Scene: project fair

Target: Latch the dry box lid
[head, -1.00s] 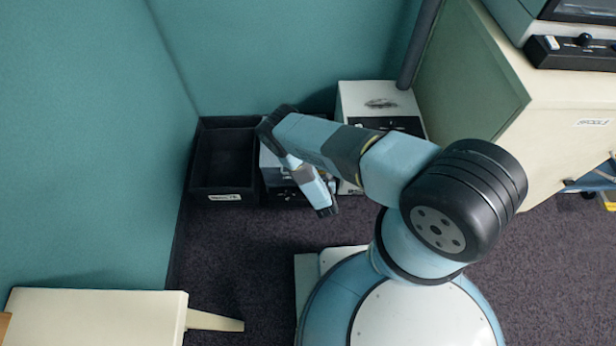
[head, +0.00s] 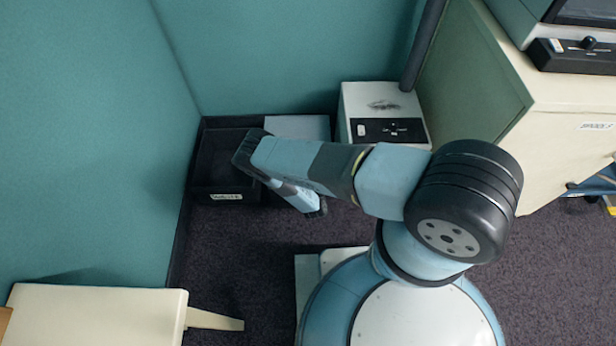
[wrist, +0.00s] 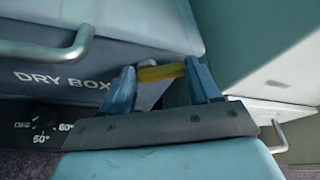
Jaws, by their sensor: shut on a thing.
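The dry box (wrist: 165,35) has a pale blue lid and a dark front lettered "DRY BOX" in the wrist view. Its pale top (head: 297,127) shows behind my arm in the head view. My gripper (wrist: 162,82) is at the box's front right corner, its two blue fingers shut on a small yellow piece, seemingly the latch (wrist: 160,73). The fingers hide the ends of that piece. Whether it is fastened cannot be told. In the head view my arm covers the box front, and the fingertips cannot be made out.
A metal bar handle (wrist: 50,50) is on the box front, above a dial (wrist: 45,128). A black bin (head: 225,190) stands left of the box, and a white unit with a black panel (head: 390,131) stands right. A teal wall is close behind.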

